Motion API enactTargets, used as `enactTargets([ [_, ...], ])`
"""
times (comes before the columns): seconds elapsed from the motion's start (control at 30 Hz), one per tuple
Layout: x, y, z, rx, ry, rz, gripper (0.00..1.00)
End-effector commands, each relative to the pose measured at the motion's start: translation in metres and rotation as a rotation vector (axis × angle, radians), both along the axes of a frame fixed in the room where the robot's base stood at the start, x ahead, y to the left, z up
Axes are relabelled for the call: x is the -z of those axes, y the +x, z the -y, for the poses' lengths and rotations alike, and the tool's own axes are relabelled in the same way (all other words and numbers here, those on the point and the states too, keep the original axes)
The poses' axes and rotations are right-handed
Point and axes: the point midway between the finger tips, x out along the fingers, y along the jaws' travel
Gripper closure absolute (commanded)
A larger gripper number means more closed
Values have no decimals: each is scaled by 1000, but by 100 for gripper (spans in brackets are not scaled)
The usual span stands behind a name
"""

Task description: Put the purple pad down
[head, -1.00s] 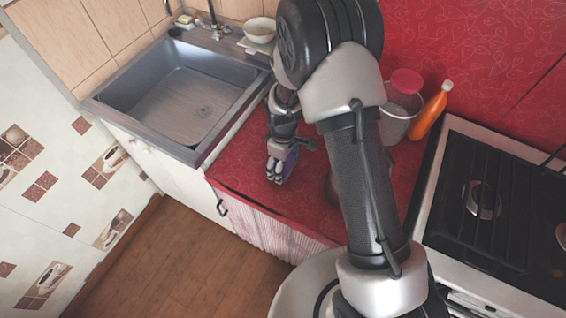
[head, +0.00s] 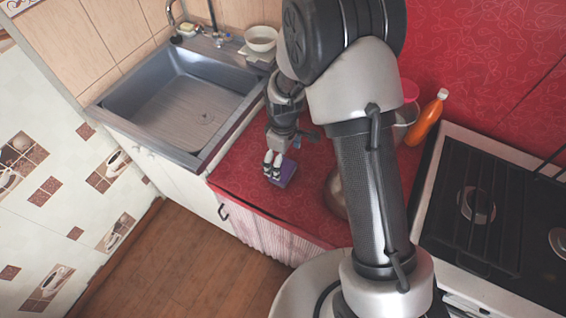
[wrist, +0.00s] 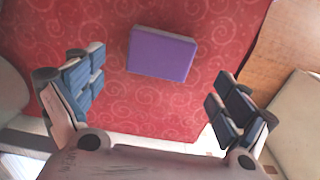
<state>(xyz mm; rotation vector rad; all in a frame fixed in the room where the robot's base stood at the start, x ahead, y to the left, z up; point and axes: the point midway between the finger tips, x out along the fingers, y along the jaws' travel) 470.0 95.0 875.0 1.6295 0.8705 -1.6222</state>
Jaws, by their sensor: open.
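The purple pad (wrist: 160,54) lies flat on the red patterned counter (wrist: 150,110) in the wrist view, a little beyond my open fingers. My gripper (wrist: 158,95) is open and empty, with its two fingers wide apart to the left and right of the pad, not touching it. In the head view the purple pad (head: 284,174) shows on the red counter just beside the fingertips of my gripper (head: 273,166). Part of the pad is hidden there by the fingers.
A steel sink (head: 180,100) is set in at the left, with a white bowl (head: 261,39) behind it. A black-topped stove (head: 490,200) is at the right. My arm hides part of the counter.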

Motion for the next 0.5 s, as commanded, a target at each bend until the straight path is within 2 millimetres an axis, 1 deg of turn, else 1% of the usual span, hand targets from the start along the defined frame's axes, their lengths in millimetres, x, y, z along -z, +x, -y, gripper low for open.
enactTargets([
  [0.03, -15, 0, 0, 0, 1, 3, 6],
  [0.1, -28, 0, 0, 0, 0, 1, 6],
  [0.2, -41, 0, 0, 0, 0, 1, 6],
  [0.33, -51, -1, 0, 0, 0, -1, 6],
  [0.5, -55, -1, 0, 2, 0, 0, 6],
])
